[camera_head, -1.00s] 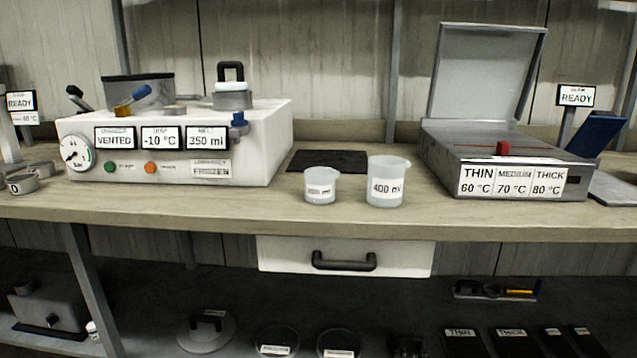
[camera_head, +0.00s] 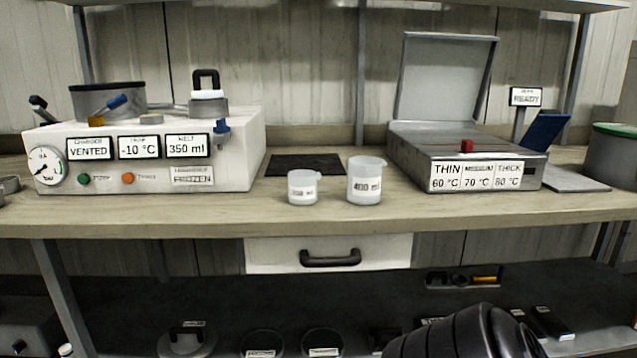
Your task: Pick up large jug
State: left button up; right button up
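The large jug (camera_head: 366,181) is a translucent white cup marked 400 ml. It stands upright on the wooden bench, right of centre. A smaller jug (camera_head: 303,187) stands just to its left, with a label too blurred to read. A black part of my arm shows at the bottom right, well below and apart from the jugs. Neither gripper is in view.
A white freezer unit (camera_head: 225,165) stands on the bench at left, and a grey open-lidded heater box (camera_head: 455,150) at right. A dark mat (camera_head: 305,164) lies behind the jugs. A drawer (camera_head: 329,254) hangs under the bench's front edge. The bench between the jugs and heater is clear.

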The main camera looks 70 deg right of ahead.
aim_at(364, 174)
jog(key=i, duration=1.15)
jog(key=z, duration=2.2)
